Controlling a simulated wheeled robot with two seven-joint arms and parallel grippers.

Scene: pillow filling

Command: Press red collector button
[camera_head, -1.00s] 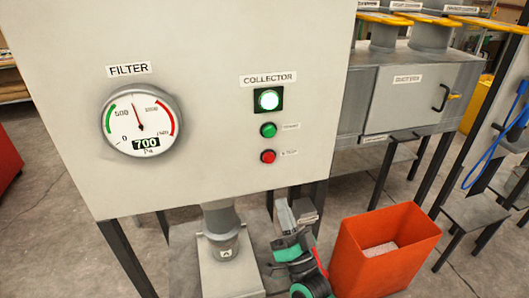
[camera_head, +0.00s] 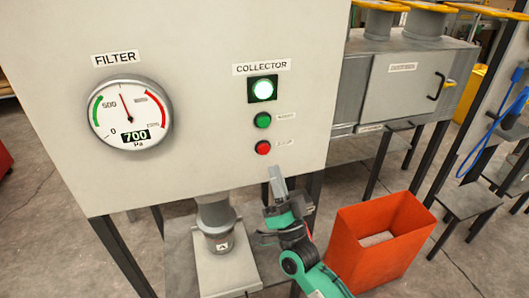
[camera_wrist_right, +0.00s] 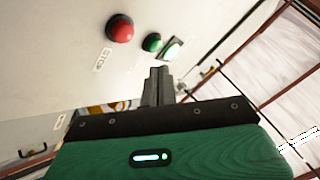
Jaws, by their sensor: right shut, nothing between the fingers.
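The red collector button (camera_head: 263,148) is the lowest control under the COLLECTOR label on the pale panel (camera_head: 200,120). Above it are a green button (camera_head: 263,120) and a lit white-green lamp (camera_head: 263,90). My right gripper (camera_head: 276,172) is shut and empty, just below the red button and apart from it. In the right wrist view the red button (camera_wrist_right: 120,28), marked STOP, lies up and left of the shut fingertips (camera_wrist_right: 160,72). The green button (camera_wrist_right: 152,42) and lamp (camera_wrist_right: 172,48) are beside it. My left gripper is out of view.
A filter gauge (camera_head: 130,114) reading 700 Pa is at the panel's left. An orange bin (camera_head: 375,245) stands on the floor to the right of my arm. A grey outlet (camera_head: 217,225) hangs below the panel. A grey ducted unit (camera_head: 405,85) stands behind right.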

